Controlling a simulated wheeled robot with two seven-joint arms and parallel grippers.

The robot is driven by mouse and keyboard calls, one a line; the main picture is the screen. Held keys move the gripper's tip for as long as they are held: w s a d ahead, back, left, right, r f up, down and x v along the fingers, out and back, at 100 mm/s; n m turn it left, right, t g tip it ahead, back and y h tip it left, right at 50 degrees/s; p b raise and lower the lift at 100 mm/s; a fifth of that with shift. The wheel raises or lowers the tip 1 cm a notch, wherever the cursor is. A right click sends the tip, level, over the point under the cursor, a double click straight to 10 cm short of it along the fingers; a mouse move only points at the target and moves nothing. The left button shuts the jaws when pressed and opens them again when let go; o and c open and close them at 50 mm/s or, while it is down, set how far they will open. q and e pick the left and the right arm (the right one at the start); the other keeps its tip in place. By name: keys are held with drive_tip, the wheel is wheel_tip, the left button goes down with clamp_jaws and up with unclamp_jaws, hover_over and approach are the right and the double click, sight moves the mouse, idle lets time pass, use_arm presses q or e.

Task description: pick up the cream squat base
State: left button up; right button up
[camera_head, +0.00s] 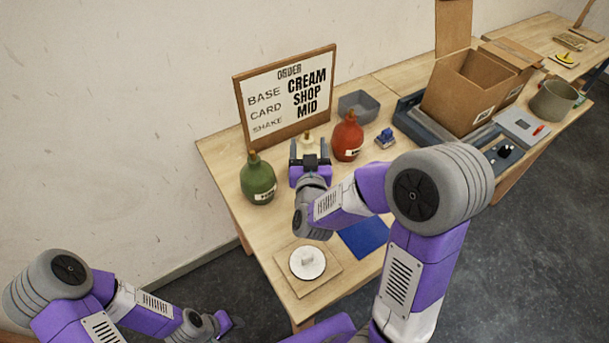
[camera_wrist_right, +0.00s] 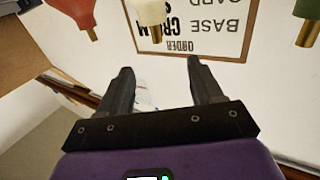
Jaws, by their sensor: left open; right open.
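The cream base (camera_head: 308,141) stands on the table between the green base (camera_head: 258,181) and the red base (camera_head: 347,138), in front of the order sign. In the head view its lower part is hidden by my right gripper (camera_head: 309,150). In the right wrist view, which is upside down, the cream base (camera_wrist_right: 150,12) with its brass neck is at the top edge, just past the open fingertips (camera_wrist_right: 159,64). The gap between those fingers is empty. My left gripper (camera_head: 226,321) is low at the left, off the table, open and far from the bases.
The order sign (camera_head: 287,95) stands at the back and reads cream, shop, mid. A grey bin (camera_head: 358,105), blue part (camera_head: 385,138) and cardboard box (camera_head: 463,98) lie to the right. A board with a white disc (camera_head: 307,262) and a blue mat (camera_head: 364,238) are in front.

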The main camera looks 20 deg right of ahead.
sight(307, 143)
wheel_tip(307, 143, down, 4)
drive_tip(key=b, duration=0.3)
drive_tip(key=shift+f, duration=0.2)
drive_tip(key=x, duration=0.7)
drive_tip(key=shift+w+d+b, duration=0.1)
drive_tip(key=shift+w+b, duration=0.15)
drive_tip(key=shift+b, duration=0.15)
use_arm(q)
wheel_tip(307, 143, down, 5)
drive_tip(key=shift+f, duration=0.1)
use_arm(e)
drive_tip(key=shift+c, duration=0.4)
clamp_jaws()
drive_tip(key=shift+r, duration=0.1)
